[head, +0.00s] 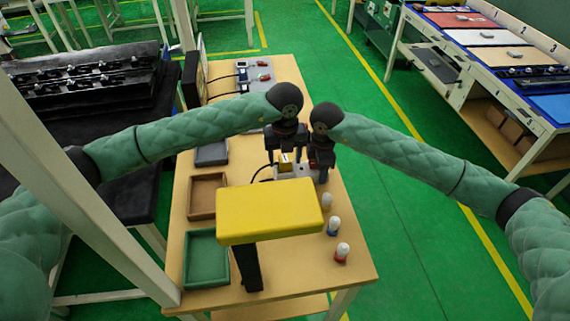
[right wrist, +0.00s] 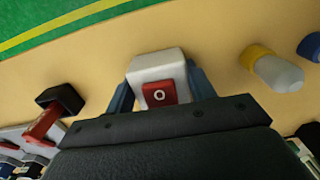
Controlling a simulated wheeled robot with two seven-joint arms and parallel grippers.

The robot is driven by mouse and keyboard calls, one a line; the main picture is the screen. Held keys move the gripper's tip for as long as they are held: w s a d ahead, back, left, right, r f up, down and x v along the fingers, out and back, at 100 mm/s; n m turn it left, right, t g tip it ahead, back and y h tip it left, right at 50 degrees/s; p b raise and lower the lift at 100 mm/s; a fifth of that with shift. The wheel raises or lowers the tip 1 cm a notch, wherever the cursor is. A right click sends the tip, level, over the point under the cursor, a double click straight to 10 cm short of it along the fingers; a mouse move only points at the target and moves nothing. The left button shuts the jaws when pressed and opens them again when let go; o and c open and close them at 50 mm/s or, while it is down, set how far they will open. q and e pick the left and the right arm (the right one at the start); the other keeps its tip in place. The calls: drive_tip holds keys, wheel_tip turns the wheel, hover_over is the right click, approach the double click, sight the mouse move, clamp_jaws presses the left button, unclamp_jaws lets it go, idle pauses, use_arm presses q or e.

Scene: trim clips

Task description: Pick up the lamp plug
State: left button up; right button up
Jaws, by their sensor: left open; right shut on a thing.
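A small yellow block, which looks like the lamp plug (head: 286,158), sits at a light grey socket block (head: 296,172) on the table, with a black cable curving off to its left. My left gripper (head: 284,163) is open, pointing down over the plug; its fingers partly hide it. My right gripper (head: 321,178) is shut on the right end of the socket block. In the right wrist view, that white end with a red switch (right wrist: 160,94) is between the fingers. The yellow lamp head (head: 268,208) on its black post stands nearer, in front of both grippers.
Green (head: 190,262), brown (head: 194,199) and grey (head: 200,155) trays line the table's left side. Several small bottles (head: 342,253) stand along the right edge. Red-handled clamps (head: 262,77) lie at the far end.

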sight(285, 158)
use_arm(q)
drive_tip(key=shift+f, duration=0.55)
drive_tip(key=shift+c, duration=0.2)
drive_tip(key=c, duration=1)
drive_tip(key=shift+c, duration=0.2)
wheel_tip(285, 158, up, 10)
use_arm(e)
drive_tip(key=o, duration=1.3)
